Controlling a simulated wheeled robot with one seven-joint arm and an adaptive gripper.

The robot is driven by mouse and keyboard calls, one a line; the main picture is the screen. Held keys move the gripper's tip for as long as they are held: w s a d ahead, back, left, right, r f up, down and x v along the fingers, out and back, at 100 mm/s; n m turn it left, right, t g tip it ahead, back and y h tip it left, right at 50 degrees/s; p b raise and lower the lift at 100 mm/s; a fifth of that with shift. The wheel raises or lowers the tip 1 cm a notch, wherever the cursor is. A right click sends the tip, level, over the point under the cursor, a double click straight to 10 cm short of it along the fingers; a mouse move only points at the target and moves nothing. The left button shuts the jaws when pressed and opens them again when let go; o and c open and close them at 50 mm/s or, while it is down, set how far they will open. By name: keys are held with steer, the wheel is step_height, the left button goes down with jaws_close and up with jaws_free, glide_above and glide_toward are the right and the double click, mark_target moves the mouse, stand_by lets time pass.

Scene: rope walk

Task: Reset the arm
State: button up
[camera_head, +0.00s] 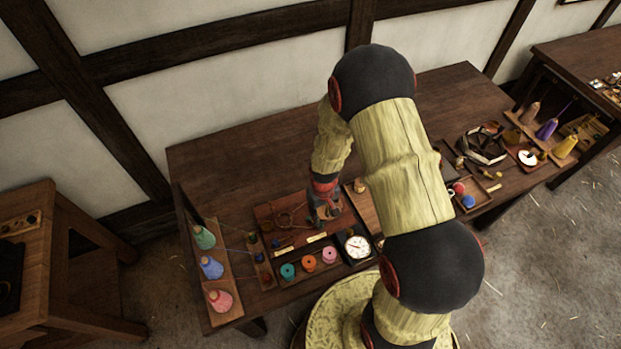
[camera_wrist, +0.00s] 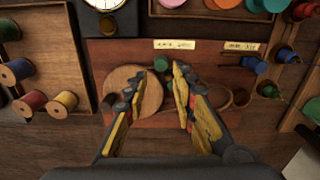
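My arm reaches out over the long dark wooden table (camera_head: 220,163) in the head view. My gripper (camera_head: 325,210) hangs low over a reddish-brown board on the table. In the wrist view my gripper (camera_wrist: 158,95) has its fingers spread apart, with nothing between the tips. Below it lie a round wooden disc (camera_wrist: 142,92) and a small green piece (camera_wrist: 161,63). I cannot tell how far the fingertips are above the board.
Several coloured cones (camera_head: 211,267) stand at the table's left end. A white-faced dial (camera_head: 357,246) sits near the front edge, beside coloured round pieces (camera_head: 309,263). Spools (camera_wrist: 62,103) lie in a tray in the wrist view. The table's back left is clear.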

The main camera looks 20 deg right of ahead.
steer(key=s+r+g, duration=0.1)
steer(key=s+g, duration=0.1)
steer(key=s, duration=0.4)
steer(key=s+a+r+t+b, duration=0.1)
steer(key=s+r+t+b, duration=0.1)
steer(key=r+b, duration=0.3)
steer(key=s+a+r+t+b, duration=0.2)
steer(key=r+b, duration=0.3)
steer(key=r, duration=0.8)
steer(key=s+a+r+t+b, duration=0.2)
steer(key=r+b, duration=0.4)
steer(key=r, duration=0.3)
steer(key=shift+s+m+t, duration=0.3)
steer(key=shift+s+t, duration=0.5)
steer(key=shift+s, duration=0.25)
steer(key=shift+c, duration=0.4)
